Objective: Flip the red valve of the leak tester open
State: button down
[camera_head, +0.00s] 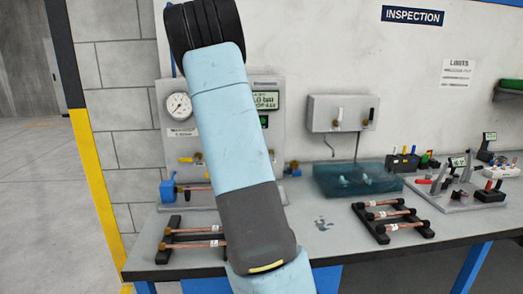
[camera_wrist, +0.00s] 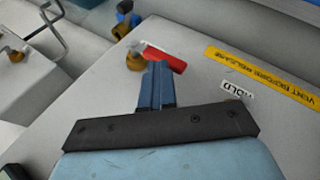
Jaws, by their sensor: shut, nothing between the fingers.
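The leak tester (camera_head: 179,143) is a grey panel on the bench with a round gauge (camera_head: 178,107) and a green display (camera_head: 265,101). In the head view my arm crosses in front of it, and the red valve and my gripper cannot be made out. In the wrist view the red valve lever (camera_wrist: 167,60) extends to the right from its brass body (camera_wrist: 135,60). My gripper (camera_wrist: 157,68) is shut and empty, with its fingertips close to the lever, overlapping its lower edge. I cannot tell whether they touch.
A blue fitting (camera_head: 168,188) stands at the tester's left. Copper tubes lie on a left rack (camera_head: 163,253) and a right rack (camera_head: 381,236). A water tank (camera_head: 350,181) is right of my arm. Yellow (camera_wrist: 264,77) and "HOLD" (camera_wrist: 234,90) labels show on the panel.

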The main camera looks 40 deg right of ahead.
jog(key=w+a+f+v, duration=0.1)
jog(key=w+v, duration=0.1)
jog(key=v, duration=1)
jog(key=shift+a, duration=0.25)
jog(key=shift+f, duration=0.1)
jog(key=s+a+r+n+t+y, duration=0.1)
jog(key=s+a+t+y, duration=0.1)
jog(key=s+a, duration=1.2)
jog(key=s+a+r+n+t+y, duration=0.1)
jog(key=s+a+y, duration=0.4)
jog(key=s+a, duration=0.9)
jog(key=s+n+t, duration=0.1)
jog(key=s+t, duration=0.1)
jog(key=s, duration=0.3)
jog(key=shift+a+r+y, duration=0.25)
jog(key=shift+r+y, duration=0.05)
